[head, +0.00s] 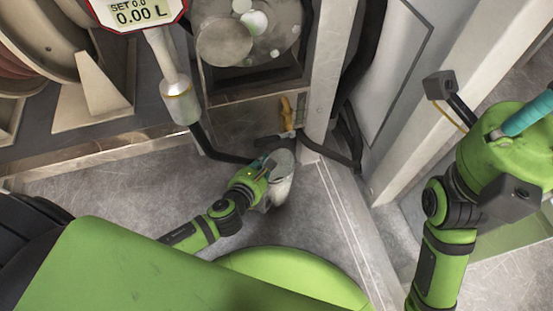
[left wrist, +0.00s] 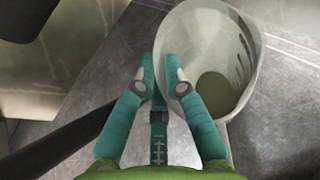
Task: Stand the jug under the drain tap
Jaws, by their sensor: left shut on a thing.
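The jug (head: 282,183) is pale and translucent, near the floor just in front of the cabinet's lower opening. In the left wrist view the jug (left wrist: 222,45) shows its open mouth, dark scale marks on the wall and an olive patch at the bottom. My left gripper (head: 270,165) is at the jug's left side; in the left wrist view its teal fingers (left wrist: 161,75) are closed at the jug's near edge. The drain tap (head: 287,112), with an orange-yellow handle, is just beyond the jug; its outlet is unclear. My right gripper (head: 528,114) is partly cut off at the right edge.
A meter (head: 137,14) reading 0.00 L hangs above, with a nozzle (head: 180,100) and hose reels (head: 45,35) at the left. A white post (head: 328,75) and dark hoses (head: 350,140) stand right of the tap. Grey floor (head: 110,190) is open at the left.

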